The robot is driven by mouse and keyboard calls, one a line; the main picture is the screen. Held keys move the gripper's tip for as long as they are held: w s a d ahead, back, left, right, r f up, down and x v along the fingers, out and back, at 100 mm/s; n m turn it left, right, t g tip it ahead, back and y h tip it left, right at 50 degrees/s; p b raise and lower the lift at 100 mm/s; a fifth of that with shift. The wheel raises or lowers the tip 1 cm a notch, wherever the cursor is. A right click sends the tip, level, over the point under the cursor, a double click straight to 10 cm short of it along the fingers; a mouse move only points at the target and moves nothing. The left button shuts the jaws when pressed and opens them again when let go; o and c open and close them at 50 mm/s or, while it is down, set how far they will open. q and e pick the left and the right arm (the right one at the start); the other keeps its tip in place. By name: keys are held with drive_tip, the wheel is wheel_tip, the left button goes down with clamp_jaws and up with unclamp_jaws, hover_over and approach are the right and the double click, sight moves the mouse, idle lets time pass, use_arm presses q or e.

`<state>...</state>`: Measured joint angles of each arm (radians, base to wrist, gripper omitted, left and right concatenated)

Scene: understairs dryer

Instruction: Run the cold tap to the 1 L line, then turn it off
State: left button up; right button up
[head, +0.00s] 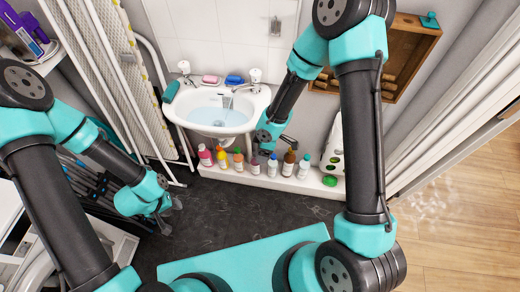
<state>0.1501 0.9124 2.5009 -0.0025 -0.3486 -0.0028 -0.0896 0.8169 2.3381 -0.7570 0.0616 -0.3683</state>
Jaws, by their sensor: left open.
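A white basin (185,108) hangs on the tiled wall, with pale blue water or a blue-tinted bowl showing in it. A tap with a white top (184,67) stands at its left back corner and another tap (255,76) at its right back corner. I cannot tell which is cold. A small clear or shiny object (227,101) shows in the basin; I can read no 1 L line. My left gripper (170,212) is open and empty, low over the dark floor, left of and below the basin. My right gripper (282,142) is beside the basin's lower right; its jaws are unclear.
Several coloured bottles (222,158) stand in a row on a white ledge below the basin. Pink (211,79) and blue (234,80) items lie on the basin's back rim. A wooden crate (413,45) is at upper right. A folded white rack leans at left. The dark floor (235,215) is clear.

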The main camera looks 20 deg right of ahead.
drive_tip(key=shift+c, duration=0.4)
drive_tip(key=shift+s, duration=0.1)
drive_tip(key=shift+c, duration=0.8)
drive_tip(key=s+d+f+m, duration=0.1)
drive_tip(key=s+m, duration=0.1)
drive_tip(key=m, duration=0.1)
drive_tip(key=s+d+f+m, duration=0.2)
drive_tip(key=m, duration=0.1)
drive_tip(key=s+d+f+m+y, duration=0.1)
drive_tip(key=s+d+m, duration=0.1)
drive_tip(key=m, duration=0.2)
drive_tip(key=shift+s+f+t, duration=0.35)
drive_tip(key=shift+t, duration=0.05)
drive_tip(key=shift+c, duration=0.4)
drive_tip(key=w+d+r+m+t, duration=0.2)
drive_tip(key=w+d+r+t, duration=0.5)
drive_tip(key=w+r, duration=0.45)
drive_tip(key=w+d+r+n+t+y, duration=0.1)
drive_tip(key=w+r+n+t, duration=0.1)
drive_tip(key=w+r, duration=0.2)
drive_tip(key=w+r+n+t+y, duration=0.1)
drive_tip(key=w+r, duration=0.3)
drive_tip(key=r, duration=0.4)
drive_tip(key=shift+d+r+n+t+y, duration=0.25)
drive_tip(key=shift+d+n+t+y, duration=0.15)
drive_tip(key=shift+n+t, duration=0.3)
drive_tip(key=shift+w, duration=0.1)
